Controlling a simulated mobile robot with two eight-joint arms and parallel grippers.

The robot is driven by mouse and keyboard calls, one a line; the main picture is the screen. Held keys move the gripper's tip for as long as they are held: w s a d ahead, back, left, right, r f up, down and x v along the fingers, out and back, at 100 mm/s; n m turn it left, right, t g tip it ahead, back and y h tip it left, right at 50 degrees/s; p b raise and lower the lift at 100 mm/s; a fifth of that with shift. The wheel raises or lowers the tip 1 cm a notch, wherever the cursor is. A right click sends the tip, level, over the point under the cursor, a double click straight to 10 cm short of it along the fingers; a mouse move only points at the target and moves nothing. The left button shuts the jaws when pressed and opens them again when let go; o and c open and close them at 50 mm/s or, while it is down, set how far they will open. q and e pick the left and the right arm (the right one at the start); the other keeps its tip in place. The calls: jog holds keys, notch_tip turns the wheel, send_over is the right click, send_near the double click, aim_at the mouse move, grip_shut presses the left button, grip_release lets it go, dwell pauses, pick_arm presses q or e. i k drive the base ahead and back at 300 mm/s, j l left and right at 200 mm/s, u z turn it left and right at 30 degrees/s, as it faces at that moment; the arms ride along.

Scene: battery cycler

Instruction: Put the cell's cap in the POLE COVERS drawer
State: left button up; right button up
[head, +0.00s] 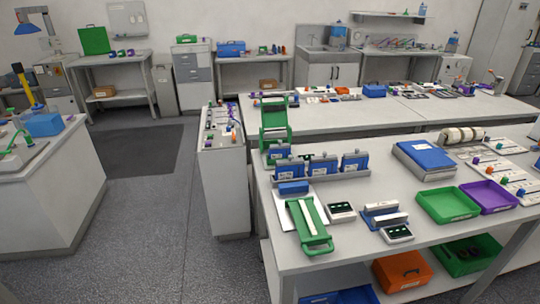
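No cap can be singled out at this distance. Blue block-shaped units with pale labels, possibly cells, stand in a row on the near bench: a left one (290,170), a middle one (322,165) and a right one (355,161). Small dark and grey pieces show on their tops, too small to identify. A grey drawer cabinet (194,75) stands against the back wall, its drawers looking shut. No POLE COVERS label is readable on it or elsewhere. Neither of my grippers is in view.
The near bench (345,250) also holds a green press-like fixture (309,224), a green tray (446,204) and a purple tray (488,195). A narrow grey cabinet (223,175) stands left of it. The floor aisle (165,220) is clear, with a dark mat (138,150) farther back.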

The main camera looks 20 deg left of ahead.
aim_at(278, 153)
jog(key=j+z, duration=0.1)
jog(key=j, duration=0.45)
jog(key=k+j+z, duration=0.1)
jog(key=j, duration=0.4)
jog(key=j+z, duration=0.2)
jog(key=j, duration=0.85)
jog(key=i+j, duration=0.15)
jog(key=j, duration=0.2)
jog(key=i+j+z, duration=0.15)
jog(key=j, duration=0.2)
jog(key=i+j, duration=0.2)
jog(key=j, duration=0.15)
jog(key=z, duration=0.05)
